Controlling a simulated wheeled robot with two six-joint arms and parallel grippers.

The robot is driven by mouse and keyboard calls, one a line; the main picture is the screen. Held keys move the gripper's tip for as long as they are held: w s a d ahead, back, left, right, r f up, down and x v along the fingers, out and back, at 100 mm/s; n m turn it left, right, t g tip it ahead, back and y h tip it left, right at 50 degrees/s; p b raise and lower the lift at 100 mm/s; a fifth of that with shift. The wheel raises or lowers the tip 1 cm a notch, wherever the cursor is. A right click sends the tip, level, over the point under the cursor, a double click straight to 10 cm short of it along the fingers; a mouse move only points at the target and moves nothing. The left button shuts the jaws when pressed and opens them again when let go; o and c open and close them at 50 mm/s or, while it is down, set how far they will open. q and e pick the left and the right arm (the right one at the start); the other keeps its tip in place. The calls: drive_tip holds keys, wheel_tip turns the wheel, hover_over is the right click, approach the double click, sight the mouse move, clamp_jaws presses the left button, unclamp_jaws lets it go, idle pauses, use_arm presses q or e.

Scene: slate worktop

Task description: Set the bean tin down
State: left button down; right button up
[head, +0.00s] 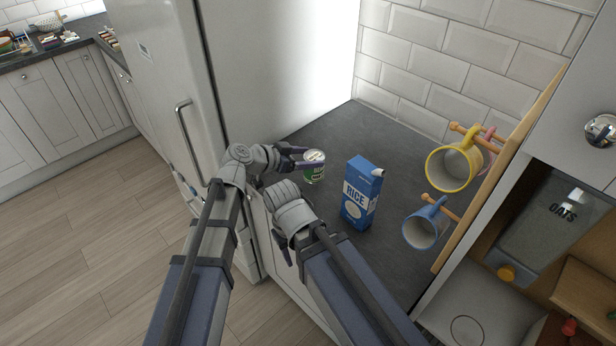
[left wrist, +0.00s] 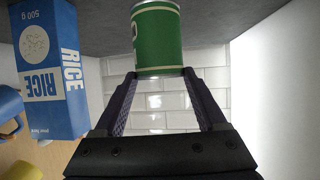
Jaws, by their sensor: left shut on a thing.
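The bean tin (head: 315,176) is green with a pale lid and stands upright at the worktop's left part, near the fridge. In the left wrist view, which is upside down, the tin (left wrist: 158,40) is between the fingertips. My left gripper (head: 308,158) comes from the left and is shut on the tin near its top; it also shows in the left wrist view (left wrist: 159,74). I cannot tell whether the tin's base touches the worktop. My right gripper (head: 283,246) is at the worktop's front edge, mostly hidden by its own wrist, so its jaws are unclear.
A blue rice carton (head: 360,194) stands right of the tin. A yellow mug (head: 451,168) and a blue mug (head: 424,229) hang from wooden pegs at the right. The fridge (head: 170,80) is at the left. The slate worktop (head: 370,130) is clear behind the tin and carton.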

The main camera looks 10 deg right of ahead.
use_arm(q)
drive_tip(key=shift+f, duration=0.15)
wheel_tip(320, 180, down, 4)
drive_tip(key=b, duration=0.3)
drive_tip(key=shift+b, duration=0.4)
drive_tip(key=shift+r, duration=0.2)
drive_tip(key=shift+f, duration=0.15)
unclamp_jaws()
drive_tip(key=shift+s+a+r+p, duration=0.15)
drive_tip(key=shift+a+r+p, duration=0.05)
drive_tip(key=shift+r+p, duration=0.15)
drive_tip(key=p+v, duration=0.4)
drive_tip(key=v, duration=0.7)
drive_tip(key=shift+s+a+p, duration=0.15)
drive_tip(key=shift+a+p, duration=0.05)
drive_tip(key=shift+p, duration=0.2)
